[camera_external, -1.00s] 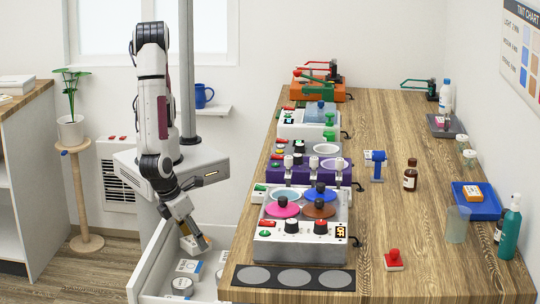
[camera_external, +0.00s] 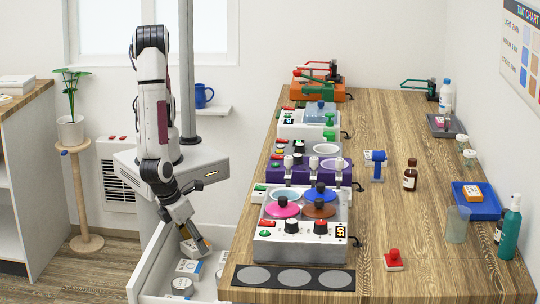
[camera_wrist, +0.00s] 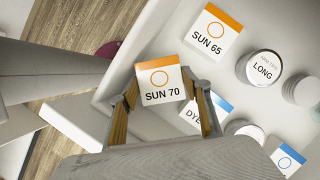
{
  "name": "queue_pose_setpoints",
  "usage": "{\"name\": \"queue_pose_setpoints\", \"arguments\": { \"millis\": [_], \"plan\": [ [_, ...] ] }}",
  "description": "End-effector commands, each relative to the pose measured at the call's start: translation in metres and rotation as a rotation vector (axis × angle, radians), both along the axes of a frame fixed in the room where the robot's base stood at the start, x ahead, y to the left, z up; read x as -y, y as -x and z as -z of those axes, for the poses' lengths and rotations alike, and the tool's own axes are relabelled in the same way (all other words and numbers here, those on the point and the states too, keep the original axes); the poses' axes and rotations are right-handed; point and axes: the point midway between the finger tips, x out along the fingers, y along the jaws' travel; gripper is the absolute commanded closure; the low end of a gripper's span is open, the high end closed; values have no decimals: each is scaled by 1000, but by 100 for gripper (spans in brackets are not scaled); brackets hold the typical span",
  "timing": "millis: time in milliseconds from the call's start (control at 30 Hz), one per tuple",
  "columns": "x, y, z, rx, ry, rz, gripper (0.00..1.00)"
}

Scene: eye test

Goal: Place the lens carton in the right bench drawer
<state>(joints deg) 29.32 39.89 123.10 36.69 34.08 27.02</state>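A white carton with an orange top band and ring, marked SUN 70 (camera_wrist: 160,84), is between the fingertips of my gripper (camera_wrist: 161,92), which touch it on both sides. In the external view my gripper (camera_external: 193,245) points down and holds the tilted carton (camera_external: 204,244) over the open white drawer (camera_external: 147,263) at the bench's left side. The drawer holds a similar carton marked SUN 65 (camera_wrist: 213,34), a blue-marked carton partly hidden behind my right finger (camera_wrist: 190,115), and round containers, one marked LONG (camera_wrist: 262,68).
The wooden bench (camera_external: 385,215) stands right of the drawer, with a black mat with grey discs (camera_external: 293,278) at its near edge. A tinting unit (camera_external: 300,245) stands behind the mat. A blue tray (camera_external: 482,210) with a small orange box lies further right.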

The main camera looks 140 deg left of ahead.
Motion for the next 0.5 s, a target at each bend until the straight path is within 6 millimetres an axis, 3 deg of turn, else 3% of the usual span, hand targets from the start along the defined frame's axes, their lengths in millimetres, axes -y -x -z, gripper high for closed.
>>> {"name": "queue_pose_setpoints", "arguments": {
  "millis": [500],
  "plan": [
    [0, 0, -3, 0, 0, -1, 47]
  ]
}}
